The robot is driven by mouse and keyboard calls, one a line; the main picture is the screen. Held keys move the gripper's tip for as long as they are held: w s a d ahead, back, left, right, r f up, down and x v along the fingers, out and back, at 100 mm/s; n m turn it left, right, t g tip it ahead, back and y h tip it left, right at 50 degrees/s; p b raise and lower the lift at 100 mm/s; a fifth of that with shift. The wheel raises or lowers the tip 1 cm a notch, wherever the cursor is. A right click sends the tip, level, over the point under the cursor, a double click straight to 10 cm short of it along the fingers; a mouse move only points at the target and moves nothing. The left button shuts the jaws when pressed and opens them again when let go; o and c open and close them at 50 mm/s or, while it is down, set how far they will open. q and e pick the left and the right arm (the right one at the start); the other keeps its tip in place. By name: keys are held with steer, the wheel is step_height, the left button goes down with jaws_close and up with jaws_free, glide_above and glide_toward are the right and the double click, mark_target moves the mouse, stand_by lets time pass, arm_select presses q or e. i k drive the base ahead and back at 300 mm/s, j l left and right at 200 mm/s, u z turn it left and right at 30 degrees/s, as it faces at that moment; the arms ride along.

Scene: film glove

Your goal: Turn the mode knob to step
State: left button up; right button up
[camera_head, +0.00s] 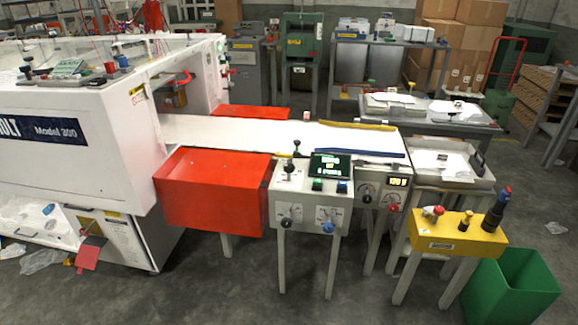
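A white control box (308,195) on legs stands in front of the white feed table. Its front face carries a black knob (286,222) on the left and a blue knob (328,227) on the right, each beside a small label plate. To the right, a grey panel (381,191) carries another black knob (366,198) and a red knob (393,208). The labels are too small to read, so I cannot tell which knob is the mode knob or where it points. Neither of my grippers is in view.
The control box's top has a black-ball lever (296,146), a green-lit screen (330,165) and buttons. A yellow box (456,234) with several controls and a green bin (510,286) stand at right. A red cover (213,190) adjoins at left. Floor in front is mostly clear.

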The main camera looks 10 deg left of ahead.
mark_target(288, 168)
steer(key=i+j+z, duration=0.1)
steer(key=z, duration=0.65)
steer(key=i+j+z, duration=0.15)
steer(key=j+z, duration=0.2)
steer(key=j, duration=0.15)
steer(key=j+z, duration=0.4)
steer(key=i+j, duration=0.05)
